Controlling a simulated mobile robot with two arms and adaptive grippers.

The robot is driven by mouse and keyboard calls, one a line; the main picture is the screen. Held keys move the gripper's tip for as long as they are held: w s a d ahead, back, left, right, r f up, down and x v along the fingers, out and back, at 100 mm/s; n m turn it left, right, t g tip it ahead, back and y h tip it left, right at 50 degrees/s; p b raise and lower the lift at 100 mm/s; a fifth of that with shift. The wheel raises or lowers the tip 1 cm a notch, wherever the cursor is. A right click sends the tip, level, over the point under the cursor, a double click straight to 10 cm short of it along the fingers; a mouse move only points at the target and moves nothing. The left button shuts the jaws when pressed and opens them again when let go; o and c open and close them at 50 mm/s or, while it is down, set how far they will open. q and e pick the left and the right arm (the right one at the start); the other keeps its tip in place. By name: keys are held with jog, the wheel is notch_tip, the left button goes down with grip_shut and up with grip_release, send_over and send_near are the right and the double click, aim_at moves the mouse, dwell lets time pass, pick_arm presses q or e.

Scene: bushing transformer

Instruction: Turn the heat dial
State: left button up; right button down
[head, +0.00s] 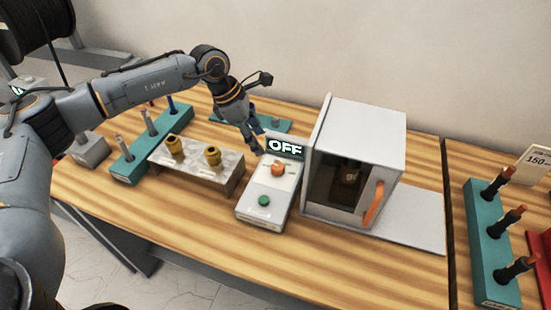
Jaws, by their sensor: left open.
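The orange heat dial (278,169) sits on the sloped face of a pale control box (252,208). Above the dial, the box's display (285,148) reads "OFF", and a green button (264,200) is below it. My left gripper (257,150) is open, at the upper left of the dial, beside the display. It looks apart from the dial; its exact height over the box is hard to tell. My right gripper is not in view.
A white oven (365,130) with an orange handle stands just right of the control box. A grey block (205,180) with two brass fittings and teal racks (122,168) stand to the left. Bare wooden table (180,225) lies in front.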

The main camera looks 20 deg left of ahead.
pick_arm(q)
jog(key=p, duration=0.2)
send_over(276, 166)
jog(key=s+a, duration=0.1)
jog(key=a, duration=0.1)
jog(key=f, duration=0.5)
jog(key=shift+s+a, duration=0.1)
jog(key=shift+a, duration=0.1)
jog(key=p+x, duration=0.1)
jog(key=x, duration=0.3)
jog(key=shift+w+f, duration=0.2)
jog(key=shift+w, duration=0.05)
jog(key=shift+d+f, duration=0.25)
jog(key=shift+f, duration=0.5)
jog(key=shift+c, duration=0.5)
jog(key=c, duration=1.1)
jog(key=shift+o, duration=0.2)
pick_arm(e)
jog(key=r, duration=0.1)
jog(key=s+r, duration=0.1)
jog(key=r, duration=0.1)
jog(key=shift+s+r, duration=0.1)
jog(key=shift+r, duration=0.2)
